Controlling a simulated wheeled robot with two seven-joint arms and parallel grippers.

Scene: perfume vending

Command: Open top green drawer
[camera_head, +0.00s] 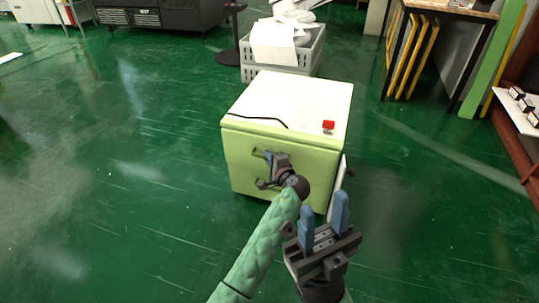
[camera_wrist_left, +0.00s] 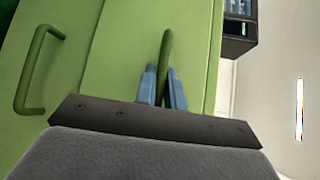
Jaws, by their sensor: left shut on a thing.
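The green drawer cabinet (camera_head: 240,165) stands on the floor in the middle of the head view, with its drawer front facing me. My left gripper (camera_head: 265,156) is at the upper part of that front. In the left wrist view its blue fingers (camera_wrist_left: 162,72) are shut around a green bar handle (camera_wrist_left: 167,45), on the upper drawer panel (camera_wrist_left: 130,50). A second green handle (camera_wrist_left: 38,70) on the lower panel is free. The drawer front looks flush with the cabinet, though the arm partly hides it. My right gripper (camera_head: 324,200) is open and empty, in front of the cabinet's right corner.
The cabinet's white top (camera_head: 290,98) carries a black cable (camera_head: 258,119) and a red button (camera_head: 328,126). A grey crate (camera_head: 283,62) with white items stands behind it. A wooden-topped table (camera_head: 455,10) is at the back right. The green floor to the left is clear.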

